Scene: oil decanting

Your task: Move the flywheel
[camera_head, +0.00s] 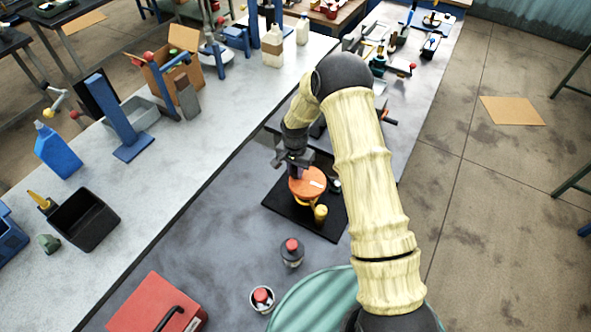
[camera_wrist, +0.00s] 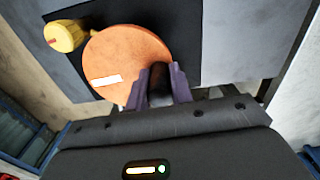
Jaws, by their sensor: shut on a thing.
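The flywheel is an orange disc (camera_head: 309,183) with a white label, over a black mat (camera_head: 329,226) on the grey bench. My gripper (camera_head: 297,170) reaches down at its far left edge. The fingers hide part of the rim. I cannot tell whether the disc rests on something or hangs clear. A yellow knobbed part (camera_head: 320,213) sits beside the disc, and the same yellow part (camera_wrist: 65,36) shows in the wrist view.
Two small red-topped containers (camera_head: 291,252) (camera_head: 262,298) and a red box (camera_head: 157,305) stand nearer on the bench. A green rounded object (camera_head: 315,303) is at the near edge. A black bin (camera_head: 84,220) and blue jug (camera_head: 57,150) are left. Bench left of the mat is clear.

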